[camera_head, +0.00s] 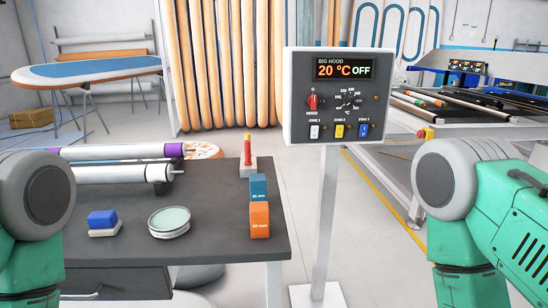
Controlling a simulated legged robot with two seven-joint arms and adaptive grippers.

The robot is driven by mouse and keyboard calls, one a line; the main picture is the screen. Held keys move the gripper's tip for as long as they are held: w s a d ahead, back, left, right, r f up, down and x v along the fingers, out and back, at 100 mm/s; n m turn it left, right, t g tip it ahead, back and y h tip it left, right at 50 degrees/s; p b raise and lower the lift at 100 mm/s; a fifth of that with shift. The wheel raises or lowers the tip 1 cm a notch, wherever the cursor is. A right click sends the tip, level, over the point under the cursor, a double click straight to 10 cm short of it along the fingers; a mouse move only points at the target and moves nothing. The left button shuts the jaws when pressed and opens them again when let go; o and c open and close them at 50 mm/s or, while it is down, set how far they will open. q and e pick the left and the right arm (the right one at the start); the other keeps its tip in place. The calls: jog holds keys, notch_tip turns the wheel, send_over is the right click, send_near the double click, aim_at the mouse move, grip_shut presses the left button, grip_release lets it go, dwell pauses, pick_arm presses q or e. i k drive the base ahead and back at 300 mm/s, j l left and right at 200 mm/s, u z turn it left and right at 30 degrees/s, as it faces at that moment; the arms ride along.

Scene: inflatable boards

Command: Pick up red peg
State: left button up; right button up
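The red peg (247,150) stands upright on a small pale base (240,168), near the far right corner of the dark table (215,240). It is small in the picture, and nothing covers it. Green and grey parts of my two arms show at the left and right edges. Neither of my grippers is in view.
A blue box (258,187) and an orange box (260,222) stand in front of the peg along the table's right edge. A round tin (169,222), a blue-and-white block (103,220) and rollers (118,174) lie to the left. A control panel (345,97) stands right of the table.

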aim_at(248, 143)
jog(key=i+l+u, duration=0.15)
jog(key=i+l, duration=0.15)
jog(key=i+l+u, duration=0.1)
jog(key=i+l, duration=0.15)
jog(key=l, duration=0.2)
jog(key=i+l+u, duration=0.15)
jog(key=l, duration=0.25)
jog(key=i, duration=0.1)
